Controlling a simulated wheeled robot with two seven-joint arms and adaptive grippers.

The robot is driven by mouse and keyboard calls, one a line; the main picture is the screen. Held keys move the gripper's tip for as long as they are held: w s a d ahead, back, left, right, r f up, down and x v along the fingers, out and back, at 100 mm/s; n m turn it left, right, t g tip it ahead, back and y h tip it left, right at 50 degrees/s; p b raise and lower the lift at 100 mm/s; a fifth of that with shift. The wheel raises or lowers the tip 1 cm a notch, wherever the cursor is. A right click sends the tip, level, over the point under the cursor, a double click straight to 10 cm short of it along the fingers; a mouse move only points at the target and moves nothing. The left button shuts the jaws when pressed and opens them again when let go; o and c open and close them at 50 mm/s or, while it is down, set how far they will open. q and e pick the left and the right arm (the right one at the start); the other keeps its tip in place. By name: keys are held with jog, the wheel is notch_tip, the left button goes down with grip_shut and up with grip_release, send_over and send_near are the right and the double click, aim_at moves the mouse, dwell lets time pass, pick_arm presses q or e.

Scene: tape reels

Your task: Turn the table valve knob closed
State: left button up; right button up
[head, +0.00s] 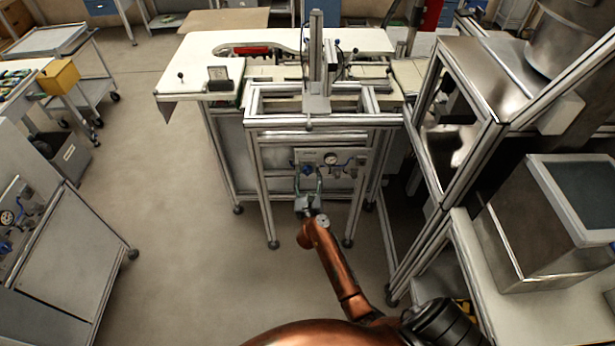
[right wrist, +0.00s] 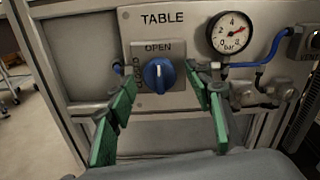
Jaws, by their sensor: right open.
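The blue valve knob (right wrist: 159,76) sits on a plate marked TABLE, with OPEN above the knob and CLOSED written sideways at its left. Its white mark stands upright, towards OPEN. In the right wrist view my right gripper (right wrist: 162,88) is open, with one green-padded finger to the left of the knob and the other to the right. I see gaps at both sides, and no clear contact. In the head view the right gripper (head: 308,196) is in front of the panel (head: 346,157), just below the small knob (head: 308,170). My left gripper is out of view.
A pressure gauge (right wrist: 231,33) with blue hoses and fittings is right of the knob. The panel is on an aluminium frame (head: 258,190) under the worktable. A metal-framed machine (head: 437,190) stands close at the right. The floor (head: 185,220) to the left is clear.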

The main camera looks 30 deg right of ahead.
jog(key=shift+w, duration=0.1)
jog(key=shift+c, duration=0.4)
jog(key=c, duration=1.1)
